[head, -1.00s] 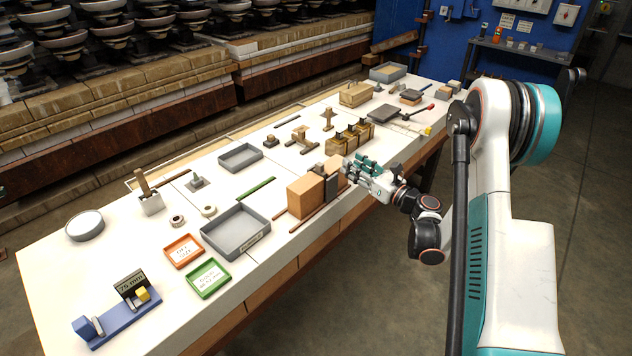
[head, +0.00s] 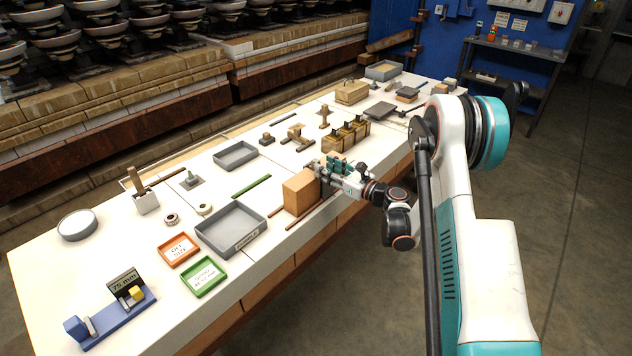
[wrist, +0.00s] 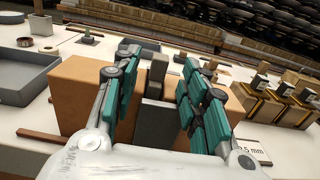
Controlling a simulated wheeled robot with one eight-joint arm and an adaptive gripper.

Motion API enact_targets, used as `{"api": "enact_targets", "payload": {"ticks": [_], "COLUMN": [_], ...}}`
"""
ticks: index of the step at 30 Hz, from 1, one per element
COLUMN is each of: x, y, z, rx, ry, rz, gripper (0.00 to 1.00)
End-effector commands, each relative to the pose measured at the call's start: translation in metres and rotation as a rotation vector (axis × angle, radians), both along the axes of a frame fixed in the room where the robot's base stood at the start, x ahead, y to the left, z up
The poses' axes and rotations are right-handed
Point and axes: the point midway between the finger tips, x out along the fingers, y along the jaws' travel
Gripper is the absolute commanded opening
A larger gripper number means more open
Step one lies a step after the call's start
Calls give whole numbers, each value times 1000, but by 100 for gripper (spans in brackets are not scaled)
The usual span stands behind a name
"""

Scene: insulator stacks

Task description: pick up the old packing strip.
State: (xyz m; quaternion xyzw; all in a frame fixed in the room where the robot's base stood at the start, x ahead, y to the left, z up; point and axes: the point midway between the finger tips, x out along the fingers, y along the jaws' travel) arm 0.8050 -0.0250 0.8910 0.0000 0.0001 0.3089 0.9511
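No strip is labelled as the old packing strip, and I cannot tell which it is. A thin brown strip (head: 312,213) lies along the front of a tan block (head: 301,190), and a green strip (head: 251,187) lies behind it. A brown strip (wrist: 38,135) shows left of the tan block in the wrist view. My gripper (head: 337,165) is at the tan block's right end, above the table. In the wrist view its fingers are spread apart, with a dark grey block (wrist: 153,120) between tan blocks seen beyond them. Nothing is seen held.
A grey tray (head: 232,231) stands left of the tan block. An orange tray (head: 179,249) and a green tray (head: 204,277) lie nearer. Several wooden boxes (head: 346,136) stand right of and behind my gripper. A dark thin strip (head: 283,118) lies farther back.

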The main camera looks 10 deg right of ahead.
Motion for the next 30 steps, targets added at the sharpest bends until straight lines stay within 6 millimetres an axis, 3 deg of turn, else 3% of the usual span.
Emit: {"api": "enact_targets", "payload": {"ticks": [10,18,24,30], "x": [37,41,41,41], "y": [28,30,30,30], "z": [-2,0,0,0], "rx": [0,0,0,0], "ry": [0,0,0,0], "rz": [2,0,0,0], "gripper": [40,40,0,0]}}
